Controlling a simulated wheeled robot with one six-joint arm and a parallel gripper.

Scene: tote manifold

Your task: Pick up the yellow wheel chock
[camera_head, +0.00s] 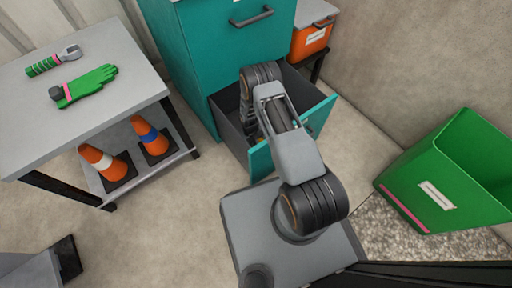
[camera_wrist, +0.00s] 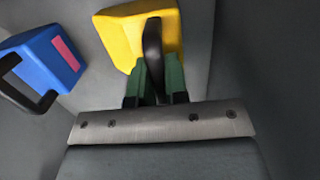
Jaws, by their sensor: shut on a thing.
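The yellow wheel chock (camera_wrist: 118,38) is at the top middle of the wrist view, with a black handle rising from it. My gripper (camera_wrist: 156,80) has its green-padded fingers closed on that black handle. The chock is inside the open grey drawer (camera_wrist: 238,50); I cannot tell whether it touches the drawer floor. In the head view, my arm reaches into the open drawer (camera_head: 262,160) of the teal cabinet (camera_head: 215,60) and hides most of the gripper and chock.
A blue block (camera_wrist: 48,58) with a pink label and a black handle lies left of the chock in the drawer. A grey table (camera_head: 120,100) holds a glove and a wrench, with two cones below. A green bin (camera_head: 470,150) stands right; an orange box (camera_head: 310,42) is behind.

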